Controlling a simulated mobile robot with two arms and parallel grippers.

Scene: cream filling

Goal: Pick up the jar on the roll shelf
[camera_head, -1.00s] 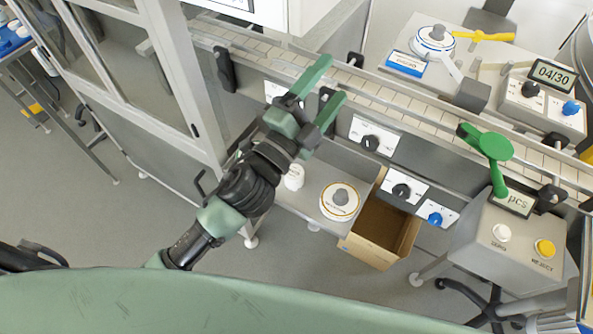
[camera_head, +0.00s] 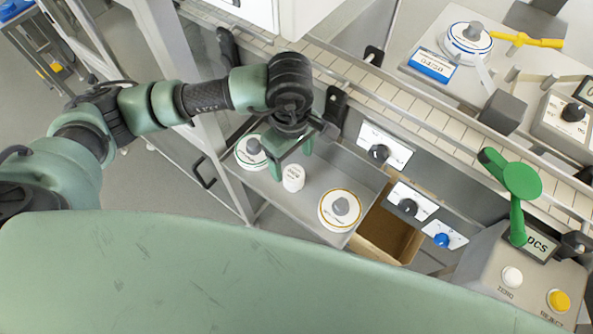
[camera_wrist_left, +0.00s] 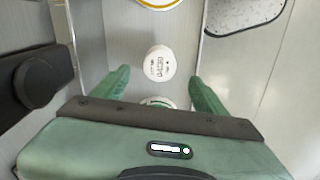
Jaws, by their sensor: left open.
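The jar (camera_head: 293,178), small and white with printing on its lid, stands upright on the grey roll shelf (camera_head: 285,207) between two label rolls. My left gripper (camera_head: 290,158) points down over the shelf, open, with its green fingers beside and just behind the jar. In the left wrist view the jar (camera_wrist_left: 160,64) shows ahead, roughly centred between the spread fingertips (camera_wrist_left: 159,75); the fingers do not appear to touch it. The jar's height relative to the fingertips is hard to judge. My right gripper is in neither view.
A green-ringed roll (camera_head: 250,152) lies to the left and an orange-ringed roll (camera_head: 340,210) to the right. A cardboard box (camera_head: 372,236) is beyond the shelf's right end. The conveyor (camera_head: 395,98) runs behind, with control panels (camera_head: 385,145) below it.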

